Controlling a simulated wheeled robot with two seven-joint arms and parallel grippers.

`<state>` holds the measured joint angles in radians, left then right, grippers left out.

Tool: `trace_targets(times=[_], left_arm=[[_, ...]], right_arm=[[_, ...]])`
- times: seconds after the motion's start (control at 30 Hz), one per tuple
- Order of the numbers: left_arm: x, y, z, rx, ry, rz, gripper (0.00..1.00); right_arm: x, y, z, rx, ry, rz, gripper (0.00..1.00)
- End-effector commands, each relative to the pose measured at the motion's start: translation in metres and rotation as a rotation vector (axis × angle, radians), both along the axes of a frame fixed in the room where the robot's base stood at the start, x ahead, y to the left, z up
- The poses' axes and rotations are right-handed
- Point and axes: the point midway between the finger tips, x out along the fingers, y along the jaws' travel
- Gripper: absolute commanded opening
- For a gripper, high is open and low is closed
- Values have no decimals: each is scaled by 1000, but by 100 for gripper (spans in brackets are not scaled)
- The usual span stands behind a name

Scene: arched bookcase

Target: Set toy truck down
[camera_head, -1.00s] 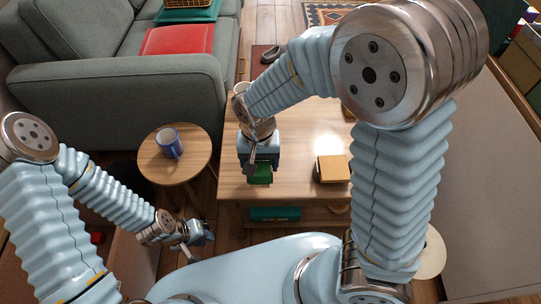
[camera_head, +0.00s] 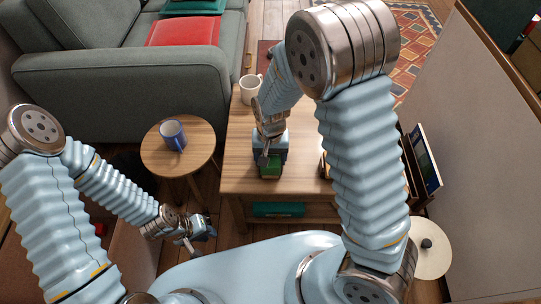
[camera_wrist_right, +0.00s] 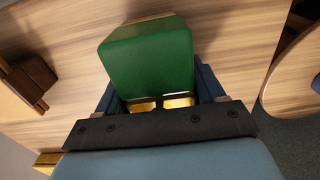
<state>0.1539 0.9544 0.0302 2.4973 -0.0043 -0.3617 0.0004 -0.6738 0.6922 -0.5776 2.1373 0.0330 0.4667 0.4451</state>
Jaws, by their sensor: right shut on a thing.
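The toy truck (camera_head: 270,169) is a green block-like thing at my right gripper, over the near part of the wooden coffee table. In the right wrist view its green body (camera_wrist_right: 148,58) fills the space between the fingers, with yellow parts below. My right gripper (camera_head: 268,158) points down and is shut on it. I cannot tell whether the truck touches the table (camera_head: 236,165). My left gripper (camera_head: 203,238) is empty, low at the left beside my base; its jaw opening is unclear.
A white mug (camera_head: 250,90) stands at the table's far left. A brown object (camera_wrist_right: 24,82) lies on the table beside the truck. A grey sofa (camera_head: 120,95) stands behind.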

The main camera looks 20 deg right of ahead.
Motion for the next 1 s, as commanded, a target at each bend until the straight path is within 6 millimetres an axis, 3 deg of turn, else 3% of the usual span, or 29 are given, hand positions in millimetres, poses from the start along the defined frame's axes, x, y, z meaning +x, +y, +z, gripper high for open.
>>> trace_targets(times=[0.07, 0.1, 0.23, 0.5, 0.63, 1.0], left_arm=[[0, 0, -3, 0, 0, 0, 22], [0, 0, -2, 0, 0, 0, 22], [0, 0, -2, 0, 0, 0, 22], [0, 0, -1, 0, 0, 0, 22], [0, 0, 2, 0, 0, 0, 22], [0, 0, 14, -1, 0, -2, 22]], right_arm=[[0, 0, -3, 0, 0, 0, 26], [0, 0, -3, 0, 0, 0, 73], [0, 0, -2, 0, 0, 0, 93], [0, 0, -1, 0, 0, 0, 94], [0, 0, 9, 1, -1, 0, 94], [0, 0, 90, 2, -4, 1, 94]])
